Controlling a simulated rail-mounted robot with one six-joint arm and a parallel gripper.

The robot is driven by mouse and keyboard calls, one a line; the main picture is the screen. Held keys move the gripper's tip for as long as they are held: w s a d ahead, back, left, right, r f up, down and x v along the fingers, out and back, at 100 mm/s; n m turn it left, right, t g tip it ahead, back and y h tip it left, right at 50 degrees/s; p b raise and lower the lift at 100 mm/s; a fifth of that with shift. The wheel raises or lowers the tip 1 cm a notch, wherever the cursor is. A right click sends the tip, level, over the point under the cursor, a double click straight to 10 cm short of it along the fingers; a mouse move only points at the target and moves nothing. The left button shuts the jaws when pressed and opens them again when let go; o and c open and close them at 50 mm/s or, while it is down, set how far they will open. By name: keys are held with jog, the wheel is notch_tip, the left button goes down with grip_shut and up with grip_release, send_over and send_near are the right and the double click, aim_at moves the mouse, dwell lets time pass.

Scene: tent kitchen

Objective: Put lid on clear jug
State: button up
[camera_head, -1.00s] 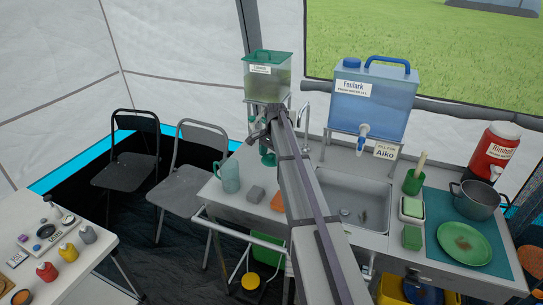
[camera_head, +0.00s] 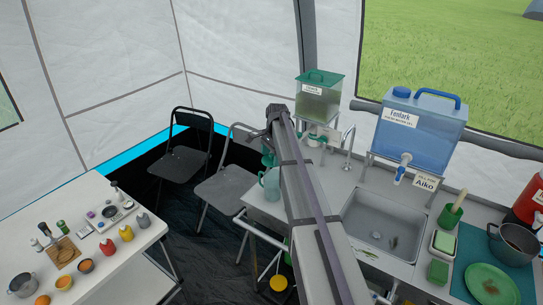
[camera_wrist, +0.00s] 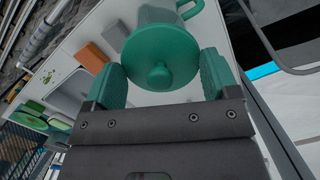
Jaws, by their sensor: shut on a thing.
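A teal lid (camera_wrist: 163,50) with a round knob is between the two teal fingers of my gripper (camera_wrist: 163,80), which is shut on it. The see-through teal jug (camera_head: 269,179) stands at the left end of the sink counter. Its side and handle show just beyond the lid in the wrist view (camera_wrist: 190,8). In the head view my gripper (camera_head: 268,152) is small and partly behind my arm, close above the jug. I cannot tell whether the lid touches the jug's rim, which the lid hides.
An orange block (camera_wrist: 92,57) and a grey block (camera_wrist: 115,35) lie beside the jug. The sink (camera_head: 383,222) is to the right, with a green-lidded dispenser (camera_head: 320,100) and a blue water tank (camera_head: 418,130) behind. A side table (camera_head: 95,265) with bottles stands at left.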

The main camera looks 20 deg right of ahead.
notch_tip(320, 180, down, 6)
jog(key=b, duration=0.6)
jog(key=shift+f, duration=0.25)
jog(key=shift+d+f, duration=0.1)
dwell(1.3)
jog(key=o, duration=0.8)
notch_tip(320, 180, up, 7)
jog(key=p, duration=0.6)
jog(key=shift+p, duration=0.35)
